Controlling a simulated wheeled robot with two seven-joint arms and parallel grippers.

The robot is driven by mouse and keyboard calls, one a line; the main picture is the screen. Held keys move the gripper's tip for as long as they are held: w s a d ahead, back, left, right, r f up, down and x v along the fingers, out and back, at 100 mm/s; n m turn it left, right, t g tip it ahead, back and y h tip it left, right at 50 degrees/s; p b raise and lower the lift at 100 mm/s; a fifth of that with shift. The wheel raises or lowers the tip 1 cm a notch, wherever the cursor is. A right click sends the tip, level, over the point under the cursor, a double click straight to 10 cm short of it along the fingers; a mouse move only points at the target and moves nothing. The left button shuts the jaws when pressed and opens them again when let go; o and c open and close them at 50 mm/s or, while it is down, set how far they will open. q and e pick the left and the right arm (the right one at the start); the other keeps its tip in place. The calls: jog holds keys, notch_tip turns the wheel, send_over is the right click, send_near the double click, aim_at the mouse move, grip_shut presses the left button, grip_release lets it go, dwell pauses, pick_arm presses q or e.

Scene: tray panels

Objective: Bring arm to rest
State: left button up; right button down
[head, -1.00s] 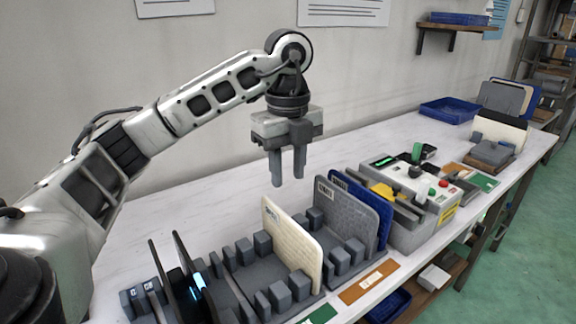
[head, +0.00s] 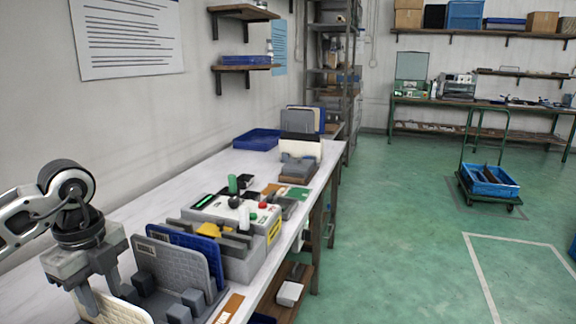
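My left gripper (head: 102,297) is at the lower left of the head view, pointing down above the near end of the white table. A grey panel (head: 180,265) and a blue panel (head: 206,254) stand upright in the grey slotted rack (head: 178,312) to the right of the gripper. My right gripper is not in view.
Behind the panels is a control box (head: 232,224) with a green knob and red button. Farther back are a blue tray (head: 257,139) and a second rack of panels (head: 300,148). A cart with a blue crate (head: 490,181) stands on the open green floor.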

aim_at(110, 315)
pick_arm(q)
notch_tip(110, 315, down, 6)
jog(key=shift+r, duration=0.35)
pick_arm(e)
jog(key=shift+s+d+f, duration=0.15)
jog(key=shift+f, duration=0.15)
